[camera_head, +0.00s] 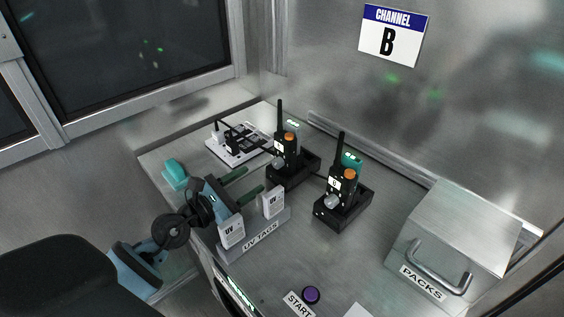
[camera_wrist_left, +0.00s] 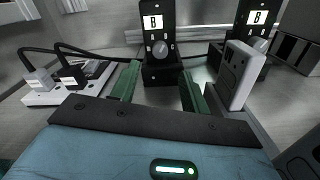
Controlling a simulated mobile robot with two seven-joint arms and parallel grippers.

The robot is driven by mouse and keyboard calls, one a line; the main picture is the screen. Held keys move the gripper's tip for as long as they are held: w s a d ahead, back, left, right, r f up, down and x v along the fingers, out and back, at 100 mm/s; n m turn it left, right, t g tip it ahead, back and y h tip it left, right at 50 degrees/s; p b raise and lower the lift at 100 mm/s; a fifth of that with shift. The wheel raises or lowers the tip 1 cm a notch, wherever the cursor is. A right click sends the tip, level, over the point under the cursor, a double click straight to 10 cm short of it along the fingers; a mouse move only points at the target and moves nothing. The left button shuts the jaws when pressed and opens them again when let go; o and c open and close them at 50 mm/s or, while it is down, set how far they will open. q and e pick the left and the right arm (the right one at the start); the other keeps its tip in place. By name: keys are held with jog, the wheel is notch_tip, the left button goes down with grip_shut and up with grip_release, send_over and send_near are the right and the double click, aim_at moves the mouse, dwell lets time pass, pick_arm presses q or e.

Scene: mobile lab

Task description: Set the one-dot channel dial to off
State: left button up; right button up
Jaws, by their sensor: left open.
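Two black radios stand upright in black holders on the metal bench: a left radio (camera_head: 287,149) and a right radio (camera_head: 337,183). Each has an antenna, an orange top knob, a "B" label and a grey front dial: left dial (camera_head: 279,164), right dial (camera_head: 331,200). In the left wrist view the left dial (camera_wrist_left: 160,48) is nearly centred and the right dial (camera_wrist_left: 260,45) is at the right. I cannot tell which dial is the one-dot one. My left gripper (camera_head: 245,183) is open and empty, its green fingers pointing at the left radio, apart from it; they also show in the wrist view (camera_wrist_left: 160,90).
A UV TAGS holder (camera_head: 262,236) with white tags stands close beside my left gripper. A white power strip (camera_head: 236,147) with plugs and cables lies behind. A teal object (camera_head: 175,173), a purple button (camera_head: 311,295) and a PACKS box (camera_head: 455,235) are around. A wall sign (camera_head: 393,36) reads CHANNEL B.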

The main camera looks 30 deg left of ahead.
aim_at(275, 165)
pick_arm(q)
jog(key=shift+s, duration=0.1)
jog(key=shift+w+r, duration=0.1)
jog(key=shift+w, duration=0.1)
jog(key=x, duration=0.7)
jog(key=shift+w, duration=0.15)
pick_arm(e)
jog(key=shift+s, duration=0.6)
pick_arm(q)
jog(key=c, duration=1)
jog(key=shift+p, duration=0.3)
pick_arm(e)
jog(key=shift+w+r, duration=0.1)
jog(key=shift+r, duration=0.05)
